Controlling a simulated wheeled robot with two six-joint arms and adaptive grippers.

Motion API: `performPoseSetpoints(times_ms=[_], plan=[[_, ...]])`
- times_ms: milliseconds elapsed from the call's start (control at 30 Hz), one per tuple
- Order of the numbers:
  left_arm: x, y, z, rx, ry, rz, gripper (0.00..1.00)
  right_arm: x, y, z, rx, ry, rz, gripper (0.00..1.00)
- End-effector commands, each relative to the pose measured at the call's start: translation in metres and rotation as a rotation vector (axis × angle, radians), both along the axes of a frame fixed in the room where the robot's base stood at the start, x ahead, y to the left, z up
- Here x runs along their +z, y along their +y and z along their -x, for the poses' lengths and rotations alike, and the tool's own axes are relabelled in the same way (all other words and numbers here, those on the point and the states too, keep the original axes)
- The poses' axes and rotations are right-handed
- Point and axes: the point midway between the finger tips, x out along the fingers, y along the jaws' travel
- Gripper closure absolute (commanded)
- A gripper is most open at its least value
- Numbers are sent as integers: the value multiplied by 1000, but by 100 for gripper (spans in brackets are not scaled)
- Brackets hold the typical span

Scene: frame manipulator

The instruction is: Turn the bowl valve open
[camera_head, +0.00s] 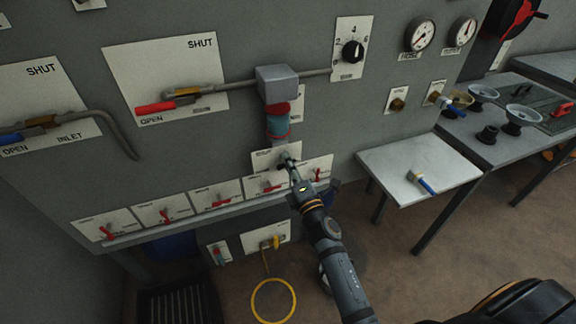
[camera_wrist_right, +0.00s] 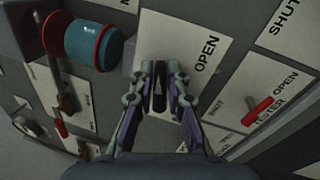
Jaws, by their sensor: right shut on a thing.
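The teal bowl (camera_head: 279,123) with red rings hangs below a grey block (camera_head: 278,84) on the pipe; in the right wrist view the bowl (camera_wrist_right: 97,44) is at the upper left. A white plate (camera_head: 266,158) is just below it. In the right wrist view this plate (camera_wrist_right: 205,35) reads OPEN beside my fingers. My right gripper (camera_head: 288,161) is at the plate, its fingers (camera_wrist_right: 161,75) shut on a small dark part, which I take for the bowl valve's handle. My left gripper is not in view.
Several red-handled valves on white plates (camera_head: 217,196) line the panel's lower edge, close around my right gripper. A red lever (camera_head: 155,107) sits at upper left. A white side table (camera_head: 408,178) bears a blue-handled tool (camera_head: 422,183). A yellow hoop (camera_head: 273,301) is low down.

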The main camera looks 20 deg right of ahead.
Motion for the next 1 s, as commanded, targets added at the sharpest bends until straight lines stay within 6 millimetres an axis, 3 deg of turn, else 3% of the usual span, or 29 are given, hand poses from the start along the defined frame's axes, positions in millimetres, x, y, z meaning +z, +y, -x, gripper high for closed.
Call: performPoseSetpoints(times_ms=[400,1000], plan=[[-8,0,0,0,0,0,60,-4,0,0,-1,10,-206,100],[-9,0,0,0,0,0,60,-4,-1,0,-2,12,-247,100]])
